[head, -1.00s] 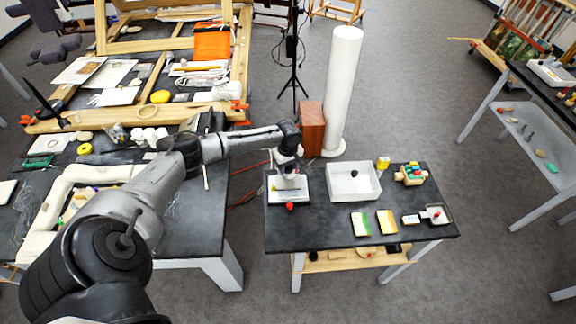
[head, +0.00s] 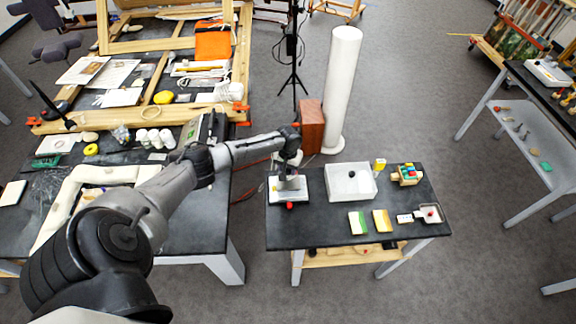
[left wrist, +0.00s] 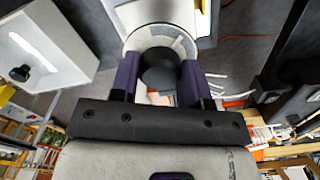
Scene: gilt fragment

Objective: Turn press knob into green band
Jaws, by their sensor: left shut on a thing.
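The press (head: 303,190) is a pale device near the left end of the small dark table. A red button-like part (head: 290,205) shows at its front edge. My left gripper (head: 290,172) is over the press and hides much of it. In the left wrist view, the two purple fingers of my left gripper (left wrist: 158,82) are on either side of a dark round knob (left wrist: 158,62) and are shut on it. A pale round dial (left wrist: 150,33) surrounds the knob. I cannot make out a green band on it. My right gripper is out of view.
A white open box (head: 337,194) stands right of the press. Green and yellow pads (head: 358,222) lie in front of the box. A white column (head: 342,90) and a brown wooden block (head: 311,126) stand behind the table.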

